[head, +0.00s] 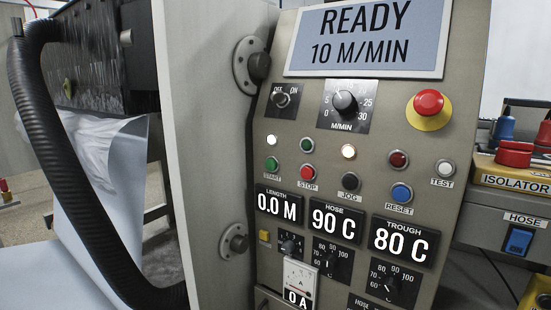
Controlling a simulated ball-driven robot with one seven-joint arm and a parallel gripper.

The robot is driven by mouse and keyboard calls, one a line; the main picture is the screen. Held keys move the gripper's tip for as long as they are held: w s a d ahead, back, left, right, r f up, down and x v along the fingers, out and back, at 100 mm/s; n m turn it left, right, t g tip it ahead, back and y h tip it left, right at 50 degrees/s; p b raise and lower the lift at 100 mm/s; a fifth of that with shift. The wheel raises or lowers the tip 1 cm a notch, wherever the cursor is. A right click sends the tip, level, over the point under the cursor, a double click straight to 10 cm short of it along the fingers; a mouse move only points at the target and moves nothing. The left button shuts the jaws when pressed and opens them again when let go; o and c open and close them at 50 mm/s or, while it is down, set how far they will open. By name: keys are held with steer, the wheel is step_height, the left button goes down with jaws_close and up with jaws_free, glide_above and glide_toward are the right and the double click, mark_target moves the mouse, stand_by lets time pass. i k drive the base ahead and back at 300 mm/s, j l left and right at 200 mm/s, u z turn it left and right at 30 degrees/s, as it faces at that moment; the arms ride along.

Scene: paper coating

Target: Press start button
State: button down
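The green START button (272,164) sits at the left of the control panel (375,118), above its START label. It is a round green cap in a pale ring and looks unlit. The red STOP button (307,172) is just to its right. A green lamp or button (307,145) without a readable label is above STOP, and a lit white lamp (348,152) is right of it. The display (370,38) reads READY, 10 M/MIN. My gripper is not in view, and nothing covers the START button.
A red emergency-stop knob (429,103) on a yellow base sticks out at upper right. JOG (350,181), RESET (401,193) and TEST (444,168) buttons are on the same panel. A black corrugated hose (70,165) runs down the left. The space before the panel looks clear.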

mark_target(270, 164)
steer(key=i+l, duration=0.1)
steer(key=i, duration=0.35)
steer(key=i+l, duration=0.1)
steer(key=i, duration=0.35)
steer(key=u, duration=1.85)
